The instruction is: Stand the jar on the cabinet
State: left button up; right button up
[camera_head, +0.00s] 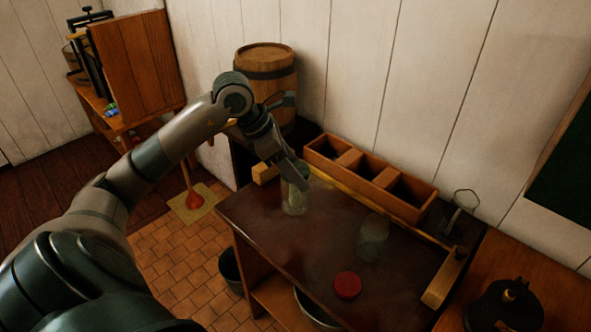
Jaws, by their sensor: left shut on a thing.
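My left gripper (290,174) reaches in from the left and points down, shut on the upper part of a clear greenish glass jar (294,199). The jar is upright over the far left part of a dark-topped wooden cabinet (285,238). I cannot tell whether the jar's base touches the top. The gripper hides part of the jar's rim. A second clear glass jar (373,238) stands on the same top, to the right. My right gripper is not in view.
A red lid (347,285) lies near the front of the top. A wooden box with compartments (368,180) runs along the back. A barrel (266,75) stands behind my arm. A dark pot (505,305) is at the lower right. The top's middle is clear.

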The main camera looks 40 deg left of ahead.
pick_arm(q)
jog(key=shift+d, duration=0.1)
jog(key=shift+d+f+m, duration=0.2)
jog(key=shift+d+m, duration=0.2)
jog(key=shift+d, duration=0.15)
jog(key=s+d+f+m+g+y+b, duration=0.1)
jog(key=s+d+f+m+g, duration=0.1)
jog(key=d+m, duration=0.3)
jog(key=s+d+f+m+g+y+b, duration=0.1)
jog(key=d+m+g, duration=0.4)
jog(key=m, duration=0.8)
jog(key=s+d+f+m+g+y+b, duration=0.1)
jog(key=s+d+f+m+g, duration=0.2)
jog(key=d+m, duration=0.3)
jog(key=shift+s+d+f+m+g+y, duration=0.35)
jog(key=shift+s+m, duration=0.4)
jog(key=shift+m, duration=0.95)
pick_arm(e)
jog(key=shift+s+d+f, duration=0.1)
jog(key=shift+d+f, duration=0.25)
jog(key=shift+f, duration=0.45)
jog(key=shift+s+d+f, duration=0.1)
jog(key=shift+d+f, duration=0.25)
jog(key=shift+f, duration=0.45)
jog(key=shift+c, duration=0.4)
